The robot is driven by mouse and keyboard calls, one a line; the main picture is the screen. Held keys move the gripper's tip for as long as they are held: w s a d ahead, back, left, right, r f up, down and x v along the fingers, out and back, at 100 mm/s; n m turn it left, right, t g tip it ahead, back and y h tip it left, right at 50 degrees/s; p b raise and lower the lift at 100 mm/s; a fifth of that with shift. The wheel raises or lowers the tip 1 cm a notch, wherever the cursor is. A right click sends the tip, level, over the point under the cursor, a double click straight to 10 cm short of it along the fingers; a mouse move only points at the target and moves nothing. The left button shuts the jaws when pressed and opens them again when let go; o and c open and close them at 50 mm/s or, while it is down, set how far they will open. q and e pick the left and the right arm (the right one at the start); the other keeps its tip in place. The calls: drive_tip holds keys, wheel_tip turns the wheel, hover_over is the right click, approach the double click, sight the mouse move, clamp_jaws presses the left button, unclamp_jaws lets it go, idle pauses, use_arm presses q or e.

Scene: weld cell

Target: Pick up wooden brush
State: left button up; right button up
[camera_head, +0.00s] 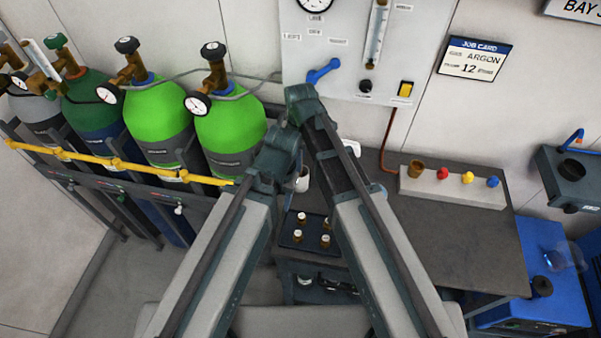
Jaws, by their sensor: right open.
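I cannot make out a wooden brush in the head view; my two arms hide part of the bench. My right gripper (303,97) is open at the end of the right arm, in front of the white wall panel. It holds nothing that I can see. My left gripper (284,135) is just left of it and lower, and its jaws are too hidden to read. A small brown cup-like item (416,169) stands on a pale block at the back of the bench, well right of both grippers.
The dark bench (455,240) has bare room at right. The pale block (440,190) carries red, yellow and blue knobs. A dark tray (286,238) with several small bottles sits between my arms, near a partly hidden white mug (303,182). Green gas cylinders (160,120) stand behind a yellow rail.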

drive_tip(key=shift+r, duration=0.1)
clamp_jaws()
drive_tip(key=shift+r, duration=0.1)
idle(0.3)
wheel_tip(320, 180, up, 10)
drive_tip(key=p, duration=1)
